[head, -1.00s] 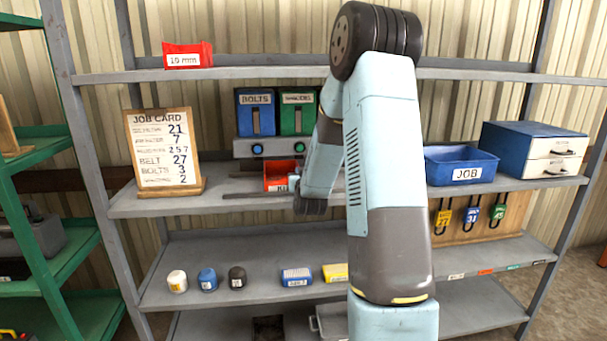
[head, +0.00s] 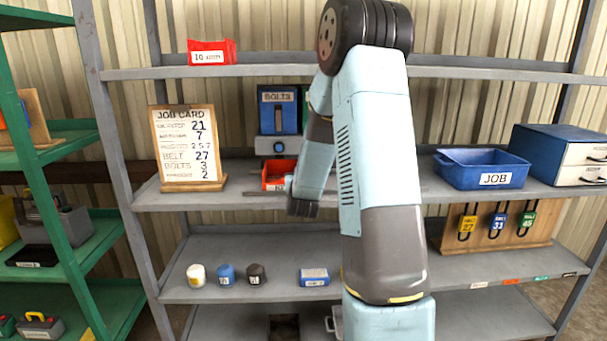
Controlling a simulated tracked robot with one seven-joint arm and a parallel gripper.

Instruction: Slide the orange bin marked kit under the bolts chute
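The orange bin (head: 278,173) sits on the middle shelf, directly below the blue bolts chute (head: 279,112) and roughly in line with it. Its label is mostly out of sight. The chute's grey base (head: 264,146) has a round blue button under the bolts chute. My forearm reaches down just right of the bin, with its dark wrist (head: 303,208) in front of the shelf edge. A small pale part of my arm's end shows against the bin's right side. My gripper's fingers cannot be made out, nor whether they touch the bin.
A job card (head: 187,145) stands left of the bin. A blue JOB tray (head: 484,168) and a drawer box (head: 565,155) stand at the right. A green chute is almost hidden behind my arm. A dark rail (head: 262,193) runs along the shelf by the bin.

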